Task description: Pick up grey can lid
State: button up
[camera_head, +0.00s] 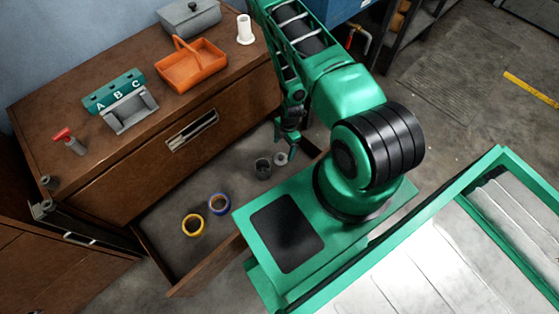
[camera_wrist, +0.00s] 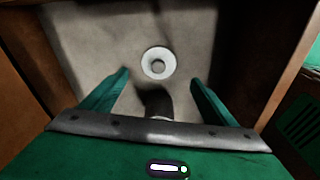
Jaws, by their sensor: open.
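The grey can lid (camera_head: 281,158) is a small pale round disc lying on the floor of the open drawer, beside a dark grey can (camera_head: 263,168). In the wrist view the lid (camera_wrist: 147,64) shows from above, with a darker round knob at its middle. My gripper (camera_head: 287,142) points down over the drawer near the lid. In the wrist view my gripper (camera_wrist: 160,76) is open and empty, and the lid appears centred just beyond the fingertips. A dark cylinder, probably the can (camera_wrist: 155,101), is partly hidden by the gripper body.
The drawer (camera_head: 160,217) also holds a blue ring (camera_head: 219,204) and a yellow ring (camera_head: 192,225). Its side walls stand on both sides of my gripper in the wrist view. An orange basket (camera_head: 190,68), a grey box (camera_head: 188,18) and a white cylinder (camera_head: 245,30) stand on the cabinet top.

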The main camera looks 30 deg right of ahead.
aim_at(281, 157)
jog(key=shift+w+a+f, duration=0.1)
jog(key=shift+a+f, duration=0.1)
jog(key=shift+f, duration=1.85)
jog(key=shift+w+a+f, duration=0.1)
jog(key=shift+a+f, duration=0.1)
jog(key=shift+f, duration=1.85)
jog(key=c, duration=1.1)
